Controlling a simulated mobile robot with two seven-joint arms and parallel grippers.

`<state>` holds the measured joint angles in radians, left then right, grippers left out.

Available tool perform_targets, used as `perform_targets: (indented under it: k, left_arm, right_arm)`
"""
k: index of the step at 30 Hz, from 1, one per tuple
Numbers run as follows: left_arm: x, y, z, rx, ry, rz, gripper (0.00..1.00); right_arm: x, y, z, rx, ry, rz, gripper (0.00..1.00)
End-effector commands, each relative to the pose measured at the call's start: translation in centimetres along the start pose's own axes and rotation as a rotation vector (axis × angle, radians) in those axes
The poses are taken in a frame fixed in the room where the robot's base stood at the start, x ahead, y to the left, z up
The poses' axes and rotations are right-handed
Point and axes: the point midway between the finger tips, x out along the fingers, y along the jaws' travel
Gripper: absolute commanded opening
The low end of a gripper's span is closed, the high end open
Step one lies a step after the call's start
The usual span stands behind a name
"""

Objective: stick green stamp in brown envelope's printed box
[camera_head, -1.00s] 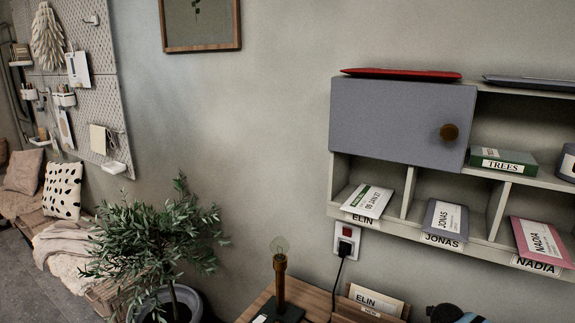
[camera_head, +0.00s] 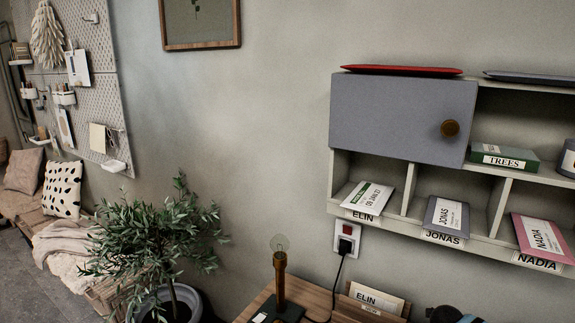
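I see no green stamp in this view. No brown envelope with a printed box can be made out. A pale card or envelope marked ELIN (camera_head: 378,298) stands in a wooden holder (camera_head: 362,311) on the wooden bench top at the bottom edge. Neither of my grippers can be made out. A dark rounded shape with a bit of blue (camera_head: 452,314) is cut off by the bottom edge, and I cannot tell what it is.
A wall shelf with a grey door (camera_head: 395,118) has slots holding a white-green card (camera_head: 368,197), a grey one (camera_head: 447,215) and a pink one (camera_head: 541,237). A lamp with a bare bulb (camera_head: 280,280) stands on the bench. A potted plant (camera_head: 155,245) is left.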

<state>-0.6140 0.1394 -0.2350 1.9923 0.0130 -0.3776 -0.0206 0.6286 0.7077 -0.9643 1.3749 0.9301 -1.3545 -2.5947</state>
Motion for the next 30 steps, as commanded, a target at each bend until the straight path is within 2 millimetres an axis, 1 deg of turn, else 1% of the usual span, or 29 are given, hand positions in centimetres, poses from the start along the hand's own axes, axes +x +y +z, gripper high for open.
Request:
perform_targets:
  k: [16,30]
  left_arm:
    - [0.25,-0.01,0.3,0.0,0.002,0.0,0.43]
    - [0.21,-0.01,0.26,0.0,0.002,0.0,0.43]
  right_arm:
    - [0.9,-0.01,-0.01,0.0,0.0,0.0,0.0]
    - [0.84,-0.01,-0.01,0.0,0.0,0.0,0.0]
